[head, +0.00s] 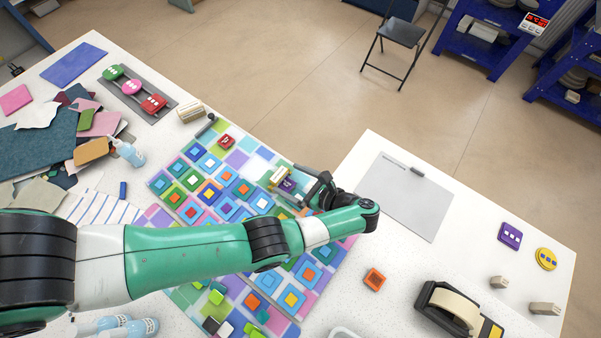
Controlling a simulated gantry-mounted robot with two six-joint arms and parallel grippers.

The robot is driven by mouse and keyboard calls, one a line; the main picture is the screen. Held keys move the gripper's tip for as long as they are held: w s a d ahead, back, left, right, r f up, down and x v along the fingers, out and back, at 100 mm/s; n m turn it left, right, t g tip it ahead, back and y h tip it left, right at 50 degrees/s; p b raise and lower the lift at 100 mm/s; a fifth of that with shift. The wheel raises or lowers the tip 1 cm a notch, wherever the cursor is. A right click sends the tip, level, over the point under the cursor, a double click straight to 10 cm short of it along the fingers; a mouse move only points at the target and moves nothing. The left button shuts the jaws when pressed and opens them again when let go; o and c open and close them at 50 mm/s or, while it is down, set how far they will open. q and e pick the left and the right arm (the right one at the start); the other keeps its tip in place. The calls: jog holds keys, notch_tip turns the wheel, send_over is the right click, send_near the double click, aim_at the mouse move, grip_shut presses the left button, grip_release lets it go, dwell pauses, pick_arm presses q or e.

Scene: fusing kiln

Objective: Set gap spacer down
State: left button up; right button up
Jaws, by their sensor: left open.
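My left gripper (294,190) is open above the patterned tile panel (237,160), its arm reaching in from the left. A small cream-coloured block (278,176), perhaps the gap spacer, is right at its fingertips, beside a small purple piece (287,185). I cannot tell whether the block touches the fingers or rests on the panel. Similar beige blocks stand elsewhere: one (190,112) above the panel's upper left, and two at the right (498,282) (545,308). My arm hides part of the panel. My right gripper is not in view.
A grey sheet (405,198) lies right of the panel. A tape dispenser (455,308), an orange tile (375,279), and purple (509,236) and yellow (546,259) pieces lie further right. Coloured sheets (40,140) and a bottle (129,153) crowd the left.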

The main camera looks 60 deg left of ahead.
pick_arm(q)
jog(key=shift+v, duration=1.85)
